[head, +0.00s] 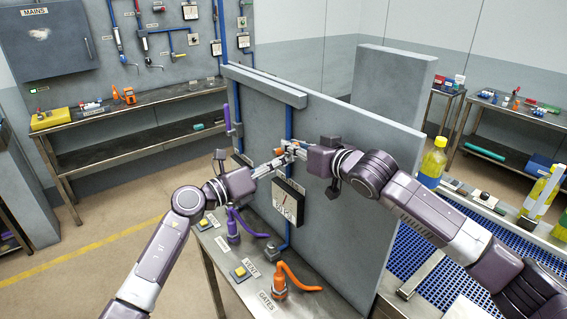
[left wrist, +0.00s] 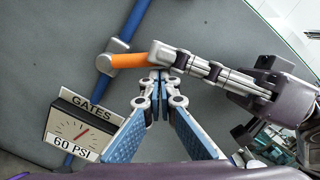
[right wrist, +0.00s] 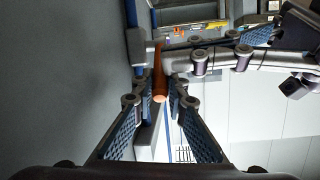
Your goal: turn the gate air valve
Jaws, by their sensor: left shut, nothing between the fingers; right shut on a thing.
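The gate air valve's orange handle (left wrist: 130,61) sticks out sideways from a grey valve body (left wrist: 108,60) on the blue pipe (left wrist: 135,20), against the grey panel. My right gripper (right wrist: 160,88) is shut on the orange handle, which shows between its fingers in the right wrist view. In the head view my right gripper (head: 293,151) partly hides the handle. My left gripper (left wrist: 155,78) is shut and empty, its fingertips just below the handle and close to the right fingers. A gauge labelled GATES (left wrist: 84,128) with 60 PSI sits below on the panel.
A bench below carries yellow buttons, a purple hose and an orange hose (head: 296,280), with VENT and GATES labels. A blue mesh conveyor (head: 440,285) and a yellow bottle (head: 433,160) are at right. A workbench with tools (head: 130,103) stands behind left.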

